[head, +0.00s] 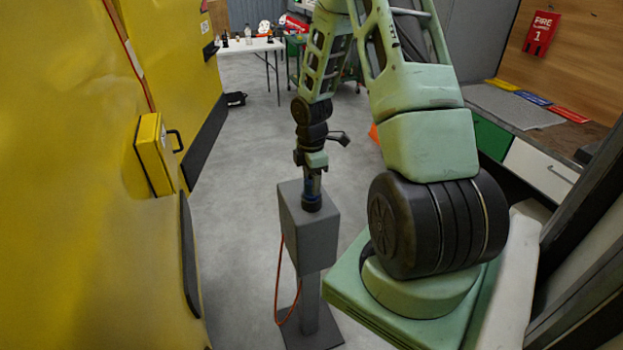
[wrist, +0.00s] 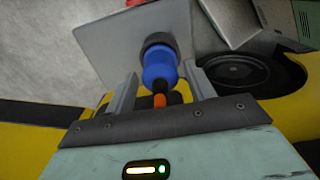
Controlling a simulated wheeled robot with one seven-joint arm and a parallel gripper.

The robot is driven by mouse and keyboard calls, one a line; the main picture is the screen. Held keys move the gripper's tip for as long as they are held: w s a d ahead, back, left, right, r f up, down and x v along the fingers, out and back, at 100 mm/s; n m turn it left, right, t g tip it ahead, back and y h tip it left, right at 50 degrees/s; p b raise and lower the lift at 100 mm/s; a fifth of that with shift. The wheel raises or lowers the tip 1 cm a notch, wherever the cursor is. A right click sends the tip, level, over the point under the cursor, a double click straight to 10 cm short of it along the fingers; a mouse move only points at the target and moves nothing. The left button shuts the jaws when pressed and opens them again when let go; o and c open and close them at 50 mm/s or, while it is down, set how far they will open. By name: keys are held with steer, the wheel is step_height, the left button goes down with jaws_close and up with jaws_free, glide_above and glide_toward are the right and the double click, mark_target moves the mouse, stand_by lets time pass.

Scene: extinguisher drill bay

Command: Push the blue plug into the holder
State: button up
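The blue plug (wrist: 159,66) is upright between my gripper's two fingers, with its far end at a dark round collar (wrist: 158,41) on the holder. An orange piece shows at the plug's near end in the wrist view. The holder is a grey box (head: 311,236) on a post; its flat top also shows in the wrist view (wrist: 108,42). How deep the plug sits in the collar is hidden.
A red cable (head: 279,275) hangs from the box to its base plate. A yellow wall with a yellow case (head: 155,155) stands on the left. A workbench (head: 515,108) stands on the right, and a white table (head: 250,46) at the back. Grey floor between is mostly clear.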

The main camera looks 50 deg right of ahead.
steer(key=shift+o, duration=0.3)
step_height(320, 180, up, 18)
steer(key=b, duration=0.1)
steer(key=shift+f+b, duration=0.25)
steer(key=shift+b, duration=0.1)
steer(key=a+f+m+b, duration=0.1)
steer(key=a+f+b, duration=0.15)
steer(key=a, duration=2.15)
steer(key=s+a+f+m+b, duration=0.2)
steer(key=s+a+f+b, duration=0.1)
steer(key=s+a, duration=1.3)
steer(key=shift+s+a+m+y, duration=0.3)
steer(key=shift+s+a+m, duration=0.1)
steer(key=shift+s, duration=0.2)
